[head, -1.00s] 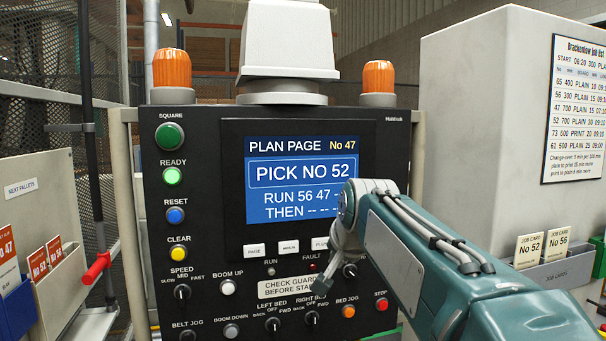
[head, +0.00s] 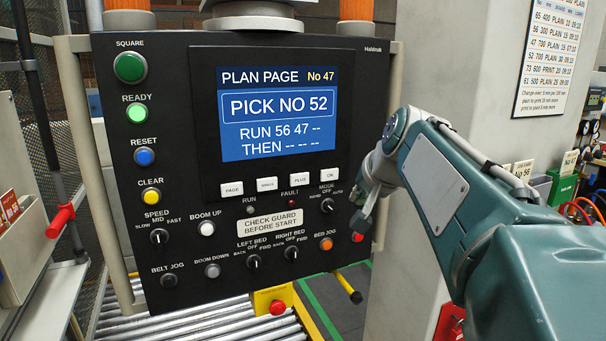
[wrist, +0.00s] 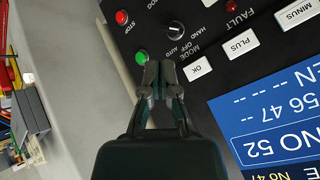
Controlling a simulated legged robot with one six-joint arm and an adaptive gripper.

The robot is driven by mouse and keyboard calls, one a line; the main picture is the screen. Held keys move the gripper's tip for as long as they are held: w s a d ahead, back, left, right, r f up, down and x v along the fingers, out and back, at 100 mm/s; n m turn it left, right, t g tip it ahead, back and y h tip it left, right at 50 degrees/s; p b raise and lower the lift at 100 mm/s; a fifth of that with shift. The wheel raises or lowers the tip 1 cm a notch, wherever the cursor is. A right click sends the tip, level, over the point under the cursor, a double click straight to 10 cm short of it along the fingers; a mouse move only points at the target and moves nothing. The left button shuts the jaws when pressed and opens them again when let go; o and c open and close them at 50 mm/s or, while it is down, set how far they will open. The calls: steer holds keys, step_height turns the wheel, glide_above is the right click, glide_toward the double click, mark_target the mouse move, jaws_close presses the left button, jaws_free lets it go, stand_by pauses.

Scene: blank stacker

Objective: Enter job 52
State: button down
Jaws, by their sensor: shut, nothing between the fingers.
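The dark control panel carries a blue screen (head: 275,112) reading PLAN PAGE No 47, PICK NO 52, RUN 56 47 --, THEN -- -- --. Below it are white keys PAGE (head: 231,189), MINUS (head: 266,184), PLUS (head: 300,180) and OK (head: 330,174). My gripper (head: 359,226) is shut and empty, to the right of OK and the mode knob (head: 327,206). In the wrist view the fingertips (wrist: 159,66) lie between a green button (wrist: 142,57) and the OK key (wrist: 198,69). Whether they touch the panel, I cannot tell.
The red STOP button (head: 357,237) sits low on the panel's right. Lamps and buttons run down its left, including READY (head: 137,113), lit green. A roller conveyor (head: 200,325) lies below.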

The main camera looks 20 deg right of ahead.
mark_target(337, 177)
steer(key=w, duration=0.8)
steer(key=shift+w+d+f, duration=0.1)
steer(key=shift+w+d, duration=0.25)
steer(key=shift+d, duration=0.05)
steer(key=shift+w+a, duration=0.1)
steer(key=shift+a, duration=0.05)
steer(key=shift+a, duration=0.15)
stand_by(0.3)
steer(key=shift+w, duration=0.1)
stand_by(0.7)
steer(key=shift+w, duration=0.25)
